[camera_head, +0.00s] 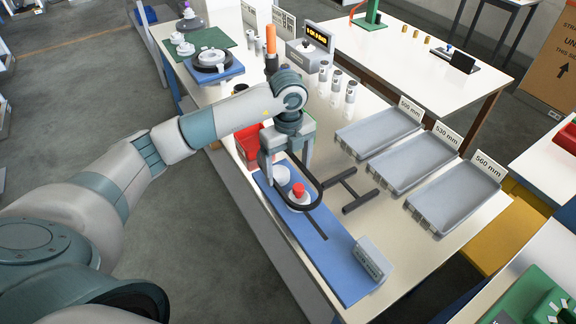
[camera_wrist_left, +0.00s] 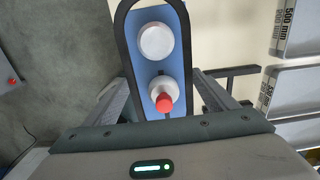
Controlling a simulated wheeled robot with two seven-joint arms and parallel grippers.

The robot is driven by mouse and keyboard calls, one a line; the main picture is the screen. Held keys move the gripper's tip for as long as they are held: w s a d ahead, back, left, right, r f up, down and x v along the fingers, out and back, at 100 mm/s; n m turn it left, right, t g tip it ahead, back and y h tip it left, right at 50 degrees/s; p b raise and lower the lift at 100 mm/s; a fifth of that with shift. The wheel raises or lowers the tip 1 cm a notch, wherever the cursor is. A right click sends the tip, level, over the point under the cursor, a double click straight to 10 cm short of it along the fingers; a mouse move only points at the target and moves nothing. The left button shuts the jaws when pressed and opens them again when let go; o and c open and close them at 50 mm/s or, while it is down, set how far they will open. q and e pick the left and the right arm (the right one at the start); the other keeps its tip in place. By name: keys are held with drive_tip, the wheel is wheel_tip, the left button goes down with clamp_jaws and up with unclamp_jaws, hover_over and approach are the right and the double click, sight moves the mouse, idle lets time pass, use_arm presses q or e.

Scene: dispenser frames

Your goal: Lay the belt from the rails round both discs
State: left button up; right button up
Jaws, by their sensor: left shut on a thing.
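The black belt (camera_head: 319,188) is a long loop held between the fingers of my left gripper (camera_head: 286,172). In the left wrist view the belt (camera_wrist_left: 186,48) frames both white discs, with a finger on each long side. The far disc (camera_head: 281,176) is plain; the near disc (camera_head: 293,203) carries a red knob (camera_head: 298,188). Both discs stand on a blue base (camera_head: 345,283). I cannot tell whether the belt is above the discs or down at their level. The dark rails (camera_head: 350,187) stand to the right, with no belt seen on them. My right gripper is out of view.
Grey trays marked 500 mm (camera_head: 378,131), 530 mm (camera_head: 414,162) and 560 mm (camera_head: 452,200) lie to the right. A red bin (camera_head: 246,144) is behind the gripper. A sign (camera_head: 372,262) stands at the base's near end. White bottles (camera_head: 335,88) stand farther back.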

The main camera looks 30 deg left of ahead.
use_arm(q)
drive_tip(key=shift+f+b, duration=1.8)
drive_tip(key=shift+f, duration=0.9)
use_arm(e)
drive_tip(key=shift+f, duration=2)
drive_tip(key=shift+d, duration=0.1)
use_arm(q)
drive_tip(key=o, duration=1.2)
drive_tip(key=shift+c, duration=0.2)
wheel_tip(320, 180, up, 17)
drive_tip(key=b, duration=0.2)
drive_tip(key=shift+r+b, duration=0.2)
drive_tip(key=shift+b, duration=0.2)
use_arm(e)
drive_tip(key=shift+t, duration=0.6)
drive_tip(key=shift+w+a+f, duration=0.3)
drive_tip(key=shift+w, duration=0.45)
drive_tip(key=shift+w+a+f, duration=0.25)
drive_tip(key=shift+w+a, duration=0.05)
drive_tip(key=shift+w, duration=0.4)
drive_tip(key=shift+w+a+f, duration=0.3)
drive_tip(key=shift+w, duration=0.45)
